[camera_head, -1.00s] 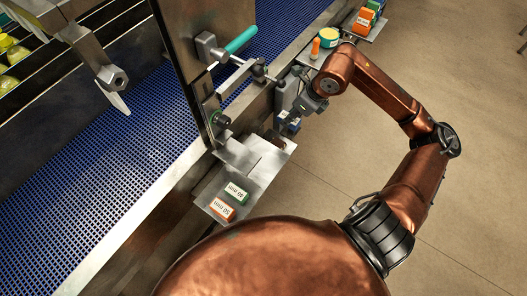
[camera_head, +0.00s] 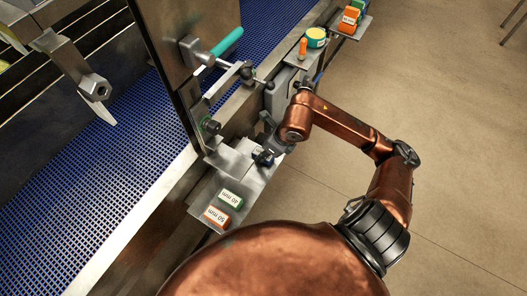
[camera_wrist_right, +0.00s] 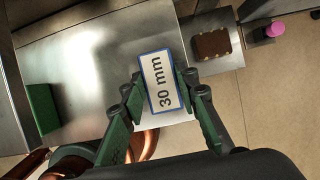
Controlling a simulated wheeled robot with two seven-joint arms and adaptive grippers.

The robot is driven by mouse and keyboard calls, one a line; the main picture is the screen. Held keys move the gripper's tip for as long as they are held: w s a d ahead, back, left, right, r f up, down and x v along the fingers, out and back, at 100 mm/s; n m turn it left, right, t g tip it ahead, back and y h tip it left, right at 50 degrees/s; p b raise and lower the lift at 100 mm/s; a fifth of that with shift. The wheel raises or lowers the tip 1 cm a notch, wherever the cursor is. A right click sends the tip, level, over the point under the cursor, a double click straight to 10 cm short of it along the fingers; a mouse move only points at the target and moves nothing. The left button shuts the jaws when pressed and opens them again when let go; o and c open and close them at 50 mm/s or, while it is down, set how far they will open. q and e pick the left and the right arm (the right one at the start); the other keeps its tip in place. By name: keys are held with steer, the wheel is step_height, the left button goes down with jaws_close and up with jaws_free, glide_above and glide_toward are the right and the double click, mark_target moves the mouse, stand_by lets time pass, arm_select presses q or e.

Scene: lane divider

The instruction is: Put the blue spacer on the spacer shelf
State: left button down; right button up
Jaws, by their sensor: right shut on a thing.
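The blue spacer (camera_wrist_right: 160,82), a block with a white "30 mm" label framed in blue, is between the fingers of my right gripper (camera_wrist_right: 163,92), which is shut on it. In the head view this gripper (camera_head: 264,157) is over the far right end of the steel shelf (camera_head: 203,190). A green "40 mm" spacer (camera_head: 231,198) and an orange "50 mm" spacer (camera_head: 216,216) lie on the near part of this shelf. In the wrist view the shelf (camera_wrist_right: 90,70) is below the blue spacer; I cannot tell whether they touch. My left gripper is not in view.
A blue conveyor belt (camera_head: 90,165) runs along the left, with a clamp with a teal handle (camera_head: 228,41) above it. A round yellow-green tin (camera_head: 316,37) and an orange peg (camera_head: 303,48) stand farther back. The wrist view shows a brown block (camera_wrist_right: 212,43). Bare shelf lies left of the spacer.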

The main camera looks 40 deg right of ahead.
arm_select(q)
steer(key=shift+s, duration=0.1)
arm_select(e)
steer(key=shift+r, duration=0.1)
steer(key=o, duration=0.8)
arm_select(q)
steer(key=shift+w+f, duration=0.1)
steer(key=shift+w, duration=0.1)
arm_select(e)
steer(key=o, duration=0.4)
steer(key=shift+r, duration=0.15)
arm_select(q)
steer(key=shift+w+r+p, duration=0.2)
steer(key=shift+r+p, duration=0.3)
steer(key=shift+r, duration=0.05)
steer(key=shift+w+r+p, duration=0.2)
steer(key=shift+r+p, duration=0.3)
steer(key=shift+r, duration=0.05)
arm_select(e)
steer(key=v, duration=1.1)
steer(key=shift+s+r, duration=0.25)
steer(key=shift+r, duration=0.1)
